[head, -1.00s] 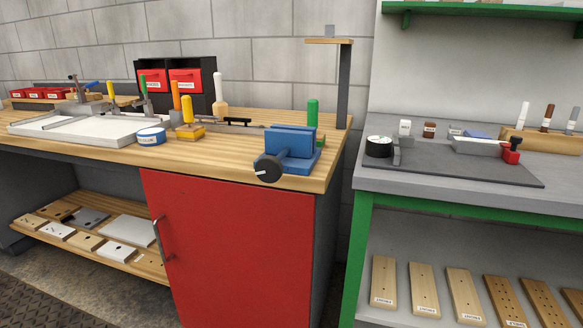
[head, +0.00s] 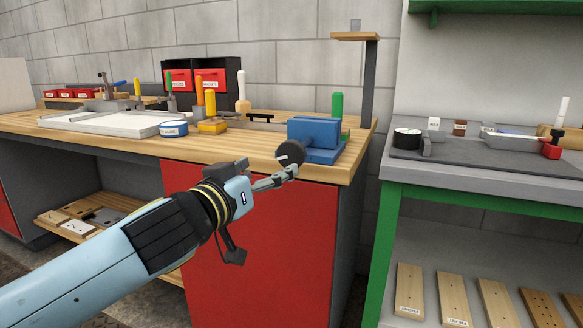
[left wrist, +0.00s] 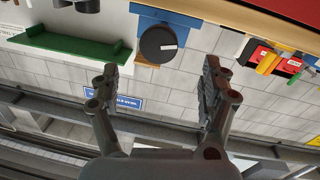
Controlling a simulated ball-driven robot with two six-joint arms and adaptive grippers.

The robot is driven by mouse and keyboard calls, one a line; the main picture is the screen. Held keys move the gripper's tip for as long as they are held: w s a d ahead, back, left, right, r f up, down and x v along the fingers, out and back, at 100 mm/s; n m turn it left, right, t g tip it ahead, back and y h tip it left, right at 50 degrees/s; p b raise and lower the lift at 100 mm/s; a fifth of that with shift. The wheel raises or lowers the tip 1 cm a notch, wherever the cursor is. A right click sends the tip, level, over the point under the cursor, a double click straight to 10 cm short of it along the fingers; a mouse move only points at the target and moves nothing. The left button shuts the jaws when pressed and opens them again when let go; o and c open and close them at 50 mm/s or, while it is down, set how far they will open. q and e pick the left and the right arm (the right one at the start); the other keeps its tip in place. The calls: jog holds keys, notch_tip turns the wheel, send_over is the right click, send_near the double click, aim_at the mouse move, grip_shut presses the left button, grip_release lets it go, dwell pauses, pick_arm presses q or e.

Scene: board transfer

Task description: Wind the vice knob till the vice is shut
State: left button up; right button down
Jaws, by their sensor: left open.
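The blue vice (head: 316,136) sits on the front right corner of the wooden bench top. Its round black knob (head: 290,153), with a pale mark, faces forward over the bench edge. My left gripper (head: 285,174) is just below and in front of the knob in the head view. In the left wrist view the knob (left wrist: 158,44) lies beyond the open fingers (left wrist: 160,72), between their lines, and the blue vice (left wrist: 190,22) is behind it. The fingers look apart from the knob. How far the vice jaws are apart is hard to tell. My right gripper is not in view.
The red cabinet door (head: 255,240) is below the bench top (head: 240,148). Upright colored-handled tools, a blue tape roll (head: 173,129) and a white tray (head: 100,122) stand to the left. A grey bench with green legs (head: 450,177) is on the right, across a narrow gap.

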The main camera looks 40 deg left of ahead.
aim_at(289, 156)
pick_arm(q)
jog(key=w, duration=0.3)
jog(key=w+a, duration=0.1)
jog(key=w, duration=0.6)
jog(key=shift+a+r+p, duration=0.1)
jog(key=shift+a+p, duration=0.05)
jog(key=shift+p, duration=0.25)
jog(key=c, duration=1.2)
jog(key=shift+o, duration=0.2)
